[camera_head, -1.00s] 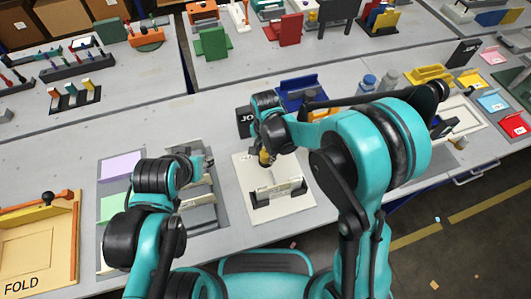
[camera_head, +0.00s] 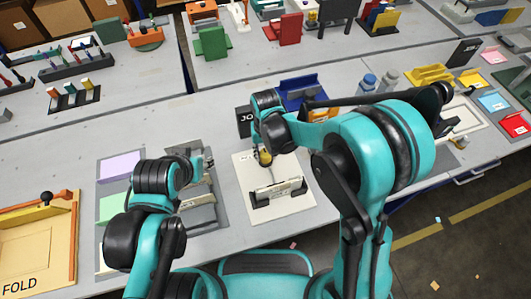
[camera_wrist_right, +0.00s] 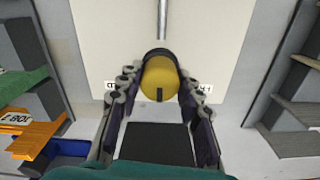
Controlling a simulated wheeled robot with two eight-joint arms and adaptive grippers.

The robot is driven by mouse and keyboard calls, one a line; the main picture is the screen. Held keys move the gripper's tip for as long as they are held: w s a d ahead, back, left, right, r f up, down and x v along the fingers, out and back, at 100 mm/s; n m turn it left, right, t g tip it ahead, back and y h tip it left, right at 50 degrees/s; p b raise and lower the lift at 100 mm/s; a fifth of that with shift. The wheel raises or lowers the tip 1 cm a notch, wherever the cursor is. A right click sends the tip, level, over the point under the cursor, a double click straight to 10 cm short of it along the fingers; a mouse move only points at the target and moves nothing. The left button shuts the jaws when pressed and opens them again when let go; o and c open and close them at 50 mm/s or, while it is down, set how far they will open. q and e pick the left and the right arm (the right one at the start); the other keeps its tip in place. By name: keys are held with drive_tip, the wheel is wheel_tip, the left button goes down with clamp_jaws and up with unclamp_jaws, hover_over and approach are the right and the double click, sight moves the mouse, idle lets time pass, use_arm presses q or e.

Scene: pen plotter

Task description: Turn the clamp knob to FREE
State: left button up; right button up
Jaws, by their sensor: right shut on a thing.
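The clamp knob (camera_wrist_right: 160,82) is a round yellow knob with a dark rim and a black mark on its near side in the right wrist view. It stands on a cream plate (camera_wrist_right: 100,40), and it also shows in the head view (camera_head: 265,158). My right gripper (camera_wrist_right: 160,74) is shut on the knob, one finger on each side. Small labels on the plate beside the knob are partly hidden by the fingers, so I cannot read them in full. My left gripper (camera_head: 200,160) is over the grey tray to the left, its jaw opening unclear.
A white bar with black ends (camera_head: 278,191) lies across the plate in front of the knob. A blue bin (camera_head: 298,84) stands behind it. The wooden FOLD board (camera_head: 38,245) is at far left.

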sight(266, 153)
drive_tip(key=n, duration=0.4)
drive_tip(key=shift+n, duration=2.3)
drive_tip(key=o, duration=1.2)
drive_tip(key=shift+c, duration=0.2)
wheel_tip(266, 153, up, 12)
